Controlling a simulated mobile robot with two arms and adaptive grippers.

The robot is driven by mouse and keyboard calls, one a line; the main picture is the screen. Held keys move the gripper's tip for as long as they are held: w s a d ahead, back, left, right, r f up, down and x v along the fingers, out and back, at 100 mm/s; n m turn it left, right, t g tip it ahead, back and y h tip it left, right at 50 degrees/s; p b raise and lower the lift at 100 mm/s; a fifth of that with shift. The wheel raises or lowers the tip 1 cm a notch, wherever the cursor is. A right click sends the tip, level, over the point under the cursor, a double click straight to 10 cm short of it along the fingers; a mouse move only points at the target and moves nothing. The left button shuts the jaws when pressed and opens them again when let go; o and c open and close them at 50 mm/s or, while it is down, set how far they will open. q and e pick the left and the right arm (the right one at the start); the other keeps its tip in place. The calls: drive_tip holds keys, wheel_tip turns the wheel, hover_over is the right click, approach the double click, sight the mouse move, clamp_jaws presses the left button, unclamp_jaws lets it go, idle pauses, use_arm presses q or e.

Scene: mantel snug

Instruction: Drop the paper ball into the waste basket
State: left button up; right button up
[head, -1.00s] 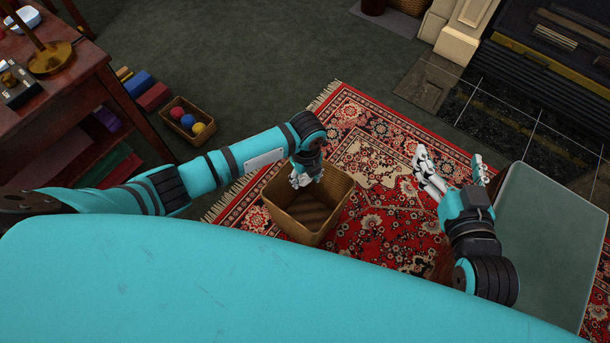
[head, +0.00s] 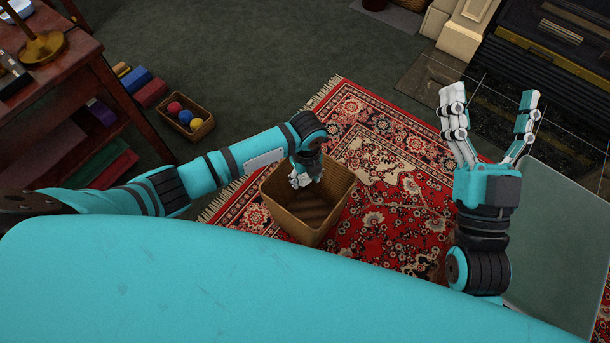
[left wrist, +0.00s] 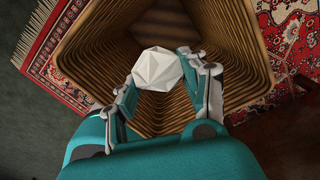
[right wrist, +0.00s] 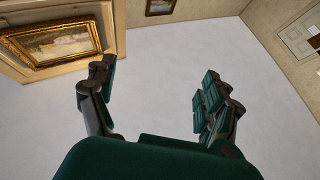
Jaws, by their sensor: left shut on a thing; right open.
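The paper ball (left wrist: 158,69) is a white faceted lump. In the left wrist view it sits between the fingertips of my left gripper (left wrist: 163,82), which is shut on it. The waste basket (head: 335,222) is a square woven brown basket on the red rug. My left gripper (head: 305,178) points down over the basket's opening in the head view, where the ball is mostly hidden by the fingers. The basket walls (left wrist: 92,45) surround the ball in the left wrist view. My right gripper (head: 490,120) is open and empty, raised to the right of the basket.
A small tray (head: 203,130) with coloured balls stands on the floor left of the rug (head: 395,150). A wooden desk (head: 75,80) is at the left. A grey-green flat-topped piece (head: 565,235) stands at the right, near the fireplace (head: 545,60).

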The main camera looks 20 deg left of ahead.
sight(306, 176)
use_arm(q)
drive_tip(key=shift+f, duration=0.1)
use_arm(e)
drive_tip(key=shift+s+r+t, duration=0.3)
drive_tip(key=shift+r, duration=0.1)
use_arm(q)
drive_tip(key=o, duration=0.8)
wheel_tip(306, 176, up, 12)
drive_tip(key=shift+w+d, duration=0.1)
idle(0.3)
